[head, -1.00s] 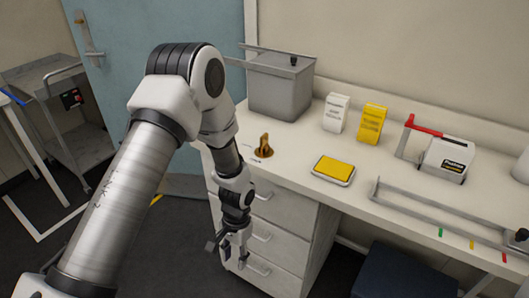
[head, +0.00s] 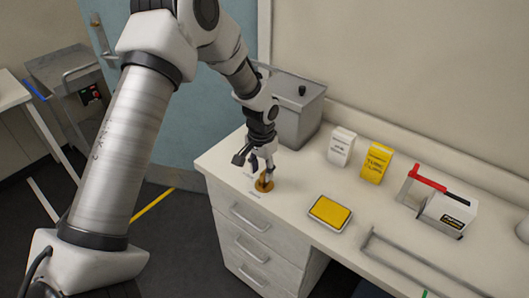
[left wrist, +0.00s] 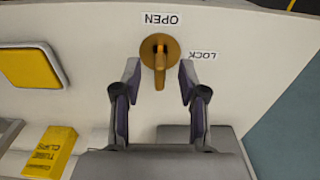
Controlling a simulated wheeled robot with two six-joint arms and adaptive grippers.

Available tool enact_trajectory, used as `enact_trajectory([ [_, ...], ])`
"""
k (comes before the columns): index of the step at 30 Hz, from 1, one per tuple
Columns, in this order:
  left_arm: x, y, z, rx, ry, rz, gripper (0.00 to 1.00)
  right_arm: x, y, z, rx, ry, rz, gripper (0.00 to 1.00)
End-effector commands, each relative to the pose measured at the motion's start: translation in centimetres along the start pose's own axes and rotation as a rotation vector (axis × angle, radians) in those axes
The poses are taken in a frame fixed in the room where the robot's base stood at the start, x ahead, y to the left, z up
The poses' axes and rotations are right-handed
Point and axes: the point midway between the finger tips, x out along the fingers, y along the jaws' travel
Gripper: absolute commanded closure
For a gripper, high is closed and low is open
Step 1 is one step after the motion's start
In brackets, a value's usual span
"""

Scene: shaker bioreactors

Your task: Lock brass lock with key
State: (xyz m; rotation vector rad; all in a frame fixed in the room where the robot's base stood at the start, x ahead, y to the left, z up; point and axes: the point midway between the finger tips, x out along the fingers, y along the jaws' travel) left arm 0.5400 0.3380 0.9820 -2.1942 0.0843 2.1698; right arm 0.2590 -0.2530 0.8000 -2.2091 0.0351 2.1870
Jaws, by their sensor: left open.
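The brass lock (head: 264,185) is a round brass disc on the countertop near its left end. A brass key stands up from it; in the left wrist view the key (left wrist: 159,72) points down the picture, and the disc (left wrist: 147,50) lies around it. An "OPEN" label (left wrist: 160,19) is beside the disc and a "LOCK" label (left wrist: 204,52) is to its right. My left gripper (head: 262,168) is open above the lock. In the left wrist view its two fingers (left wrist: 158,80) are on either side of the key, with gaps visible. My right gripper is not in view.
A yellow-topped pad (head: 330,212) lies right of the lock. A grey bin (head: 299,115), a white box (head: 341,147) and a yellow box (head: 376,163) stand behind. A red-handled device (head: 448,213) and a metal rail (head: 410,265) are further right.

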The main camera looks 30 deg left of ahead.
Motion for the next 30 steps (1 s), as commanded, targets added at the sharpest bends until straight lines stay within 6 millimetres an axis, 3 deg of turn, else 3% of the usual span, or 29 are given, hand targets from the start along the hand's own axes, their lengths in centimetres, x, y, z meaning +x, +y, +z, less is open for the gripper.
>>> enact_trajectory([
  [4,1.6,0.0,0.0,0.0,0.0,-0.001,0.58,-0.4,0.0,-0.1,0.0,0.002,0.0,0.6],
  [11,1.9,0.0,0.0,0.001,0.002,-0.001,0.58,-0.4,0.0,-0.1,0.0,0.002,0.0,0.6],
  [12,1.9,0.0,0.0,0.001,0.002,-0.001,0.62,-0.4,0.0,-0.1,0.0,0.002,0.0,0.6],
  [15,1.9,0.0,0.0,0.001,0.001,-0.001,0.97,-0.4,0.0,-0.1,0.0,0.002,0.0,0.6],
  [16,1.9,0.0,0.0,0.001,0.001,-0.001,1.0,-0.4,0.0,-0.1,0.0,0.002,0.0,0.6],
  [30,2.4,0.0,0.0,0.001,0.002,-0.001,1.0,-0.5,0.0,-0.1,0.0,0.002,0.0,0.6],
])
